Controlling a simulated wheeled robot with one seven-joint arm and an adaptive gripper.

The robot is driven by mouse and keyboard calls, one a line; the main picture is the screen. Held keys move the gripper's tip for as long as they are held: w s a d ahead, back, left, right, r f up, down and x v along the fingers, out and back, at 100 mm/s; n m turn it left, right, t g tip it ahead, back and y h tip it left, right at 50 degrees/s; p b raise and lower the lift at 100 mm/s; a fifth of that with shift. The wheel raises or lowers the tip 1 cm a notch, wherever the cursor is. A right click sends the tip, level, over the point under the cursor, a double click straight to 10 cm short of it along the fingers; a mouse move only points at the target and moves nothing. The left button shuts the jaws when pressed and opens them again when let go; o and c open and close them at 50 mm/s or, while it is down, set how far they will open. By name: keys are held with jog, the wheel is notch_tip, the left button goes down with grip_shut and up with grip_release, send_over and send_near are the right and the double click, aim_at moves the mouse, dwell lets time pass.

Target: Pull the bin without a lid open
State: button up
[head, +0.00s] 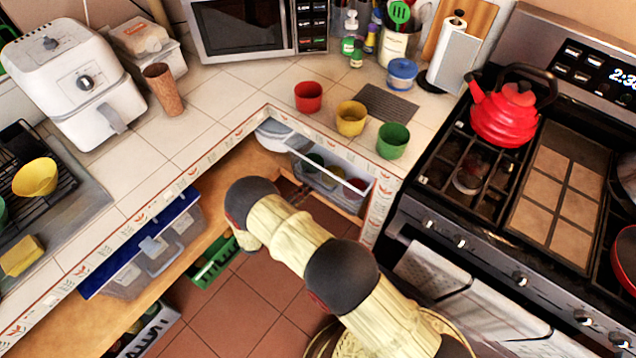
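A clear bin without a lid (357,196) sits on the shelf under the counter's corner, to the left of the stove. Its top is open and a few coloured items show inside it. A second clear bin (127,281) with a blue lid (150,236) and a front handle sits under the counter on the left. My arm crosses the middle of the view from the lower right, and its far end bends down left of the lidless bin. I see no contact with either bin.
A white bowl-like container (274,136) sits left of the lidless bin. A green crate (212,262) and a dark box (152,330) stand low on the left. The stove (470,245) bounds the right. Red, yellow and green cups stand on the counter above.

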aim_at(316, 183)
jog(key=shift+b+x, duration=0.85)
jog(key=shift+x, duration=3)
jog(key=c, duration=0.3)
grip_shut()
